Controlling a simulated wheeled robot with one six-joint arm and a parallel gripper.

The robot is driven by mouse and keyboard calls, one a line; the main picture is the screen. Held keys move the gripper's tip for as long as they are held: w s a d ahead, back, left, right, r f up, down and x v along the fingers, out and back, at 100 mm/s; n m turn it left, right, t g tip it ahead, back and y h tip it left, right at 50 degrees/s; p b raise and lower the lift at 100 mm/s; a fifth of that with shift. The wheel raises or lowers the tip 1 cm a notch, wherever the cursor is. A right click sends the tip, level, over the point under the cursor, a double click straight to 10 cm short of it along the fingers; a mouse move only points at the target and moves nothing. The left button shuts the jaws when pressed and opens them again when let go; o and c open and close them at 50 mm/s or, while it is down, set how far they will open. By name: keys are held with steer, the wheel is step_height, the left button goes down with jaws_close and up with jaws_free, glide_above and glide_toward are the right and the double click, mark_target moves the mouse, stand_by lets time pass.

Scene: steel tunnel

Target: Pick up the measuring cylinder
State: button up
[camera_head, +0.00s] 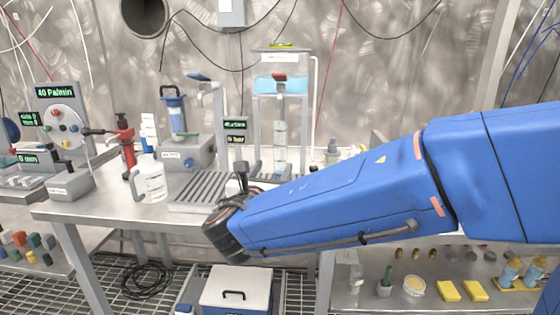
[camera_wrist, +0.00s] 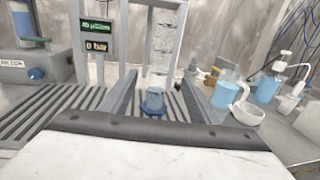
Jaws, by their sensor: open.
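The measuring cylinder (camera_wrist: 160,62) is a clear, upright tube with a blue base. It stands on the slatted grey tray at the back in the wrist view, under a grey frame. It also shows in the head view (camera_head: 281,138), behind my gripper, with its lower part hard to see. My gripper (camera_wrist: 158,80) is open, with one grey finger on each side of the cylinder's lower part as seen from the wrist. I cannot tell whether the fingertips reach around it. No contact shows. In the head view my gripper (camera_head: 242,176) is low over the tray, partly hidden by my wrist.
The slatted tray (camera_head: 190,196) lies on the steel bench. Frame posts and a small display (camera_wrist: 97,37) stand close to the left of the cylinder. A blue-filled jug (camera_wrist: 226,92) and a white bowl (camera_wrist: 247,113) are at the right.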

mark_target(283, 151)
steer(key=w, duration=0.4)
steer(key=w+d, duration=0.1)
steer(key=w, duration=0.3)
steer(key=w+d, duration=0.1)
steer(key=w, duration=0.4)
steer(key=shift+w+d+f, duration=0.1)
steer(key=shift+d, duration=0.15)
steer(key=shift+c, duration=0.7)
steer(key=c, duration=1.1)
